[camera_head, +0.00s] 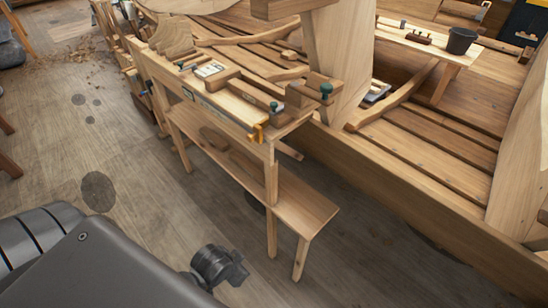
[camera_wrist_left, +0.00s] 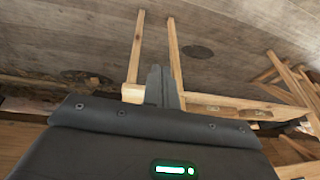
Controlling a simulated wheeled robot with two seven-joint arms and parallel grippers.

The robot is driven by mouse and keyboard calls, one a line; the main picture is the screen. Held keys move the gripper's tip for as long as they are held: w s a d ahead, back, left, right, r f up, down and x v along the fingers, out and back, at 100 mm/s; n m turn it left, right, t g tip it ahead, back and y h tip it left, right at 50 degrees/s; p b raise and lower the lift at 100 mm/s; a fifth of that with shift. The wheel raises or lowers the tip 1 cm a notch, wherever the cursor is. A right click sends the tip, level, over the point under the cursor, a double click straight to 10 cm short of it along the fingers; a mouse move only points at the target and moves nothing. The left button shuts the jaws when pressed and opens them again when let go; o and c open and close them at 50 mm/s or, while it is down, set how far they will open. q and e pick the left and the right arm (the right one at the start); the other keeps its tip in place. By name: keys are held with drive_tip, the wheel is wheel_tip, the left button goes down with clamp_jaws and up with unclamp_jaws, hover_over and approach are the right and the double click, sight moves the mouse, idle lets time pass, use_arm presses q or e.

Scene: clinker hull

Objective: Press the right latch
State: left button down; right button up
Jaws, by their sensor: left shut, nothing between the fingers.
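I cannot make out a right latch for certain in either view. A dark case with yellow edging (camera_head: 522,20) is cut off at the top right corner of the head view; no latch on it is clear. My left gripper (camera_wrist_left: 165,88) shows in the left wrist view, its two dark fingers together and empty. Beyond the fingers are wooden legs and the plank floor. In the head view, dark parts of my own body fill the lower left, and the fingers of my left gripper are not clear there. My right gripper is in neither view.
A narrow workbench (camera_head: 225,118) with tools, clamps and a lower shelf (camera_head: 297,203) stands mid-view along the wooden hull (camera_head: 400,195). A dark bucket (camera_head: 461,41) stands on a plank inside the hull. The floor (camera_head: 140,150) left of the bench is mostly clear, with shavings farther back.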

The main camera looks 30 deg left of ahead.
sight(276, 112)
use_arm(q)
drive_tip(key=w+a+r+m+t+h, duration=0.1)
drive_tip(key=w+r+m+t, duration=0.3)
drive_tip(key=w+r, duration=0.3)
drive_tip(key=w+a+r+m+t+h, duration=0.1)
drive_tip(key=w+r+m+t, duration=0.3)
drive_tip(key=r, duration=1.2)
drive_tip(key=w+a+r+m+t+h, duration=0.1)
drive_tip(key=w+r+m+t, duration=0.4)
drive_tip(key=w+r, duration=0.5)
drive_tip(key=shift+a+r+m+h, duration=0.4)
drive_tip(key=shift+r+m, duration=0.4)
drive_tip(key=shift+m, duration=0.4)
drive_tip(key=w+p, duration=0.1)
drive_tip(key=w, duration=0.2)
drive_tip(key=w+p, duration=0.2)
drive_tip(key=w, duration=0.2)
drive_tip(key=w+p, duration=0.2)
drive_tip(key=w, duration=0.2)
drive_tip(key=shift+a+f, duration=0.25)
drive_tip(key=shift+f, duration=0.15)
drive_tip(key=shift+w+a+f, duration=0.2)
drive_tip(key=shift+a, duration=0.35)
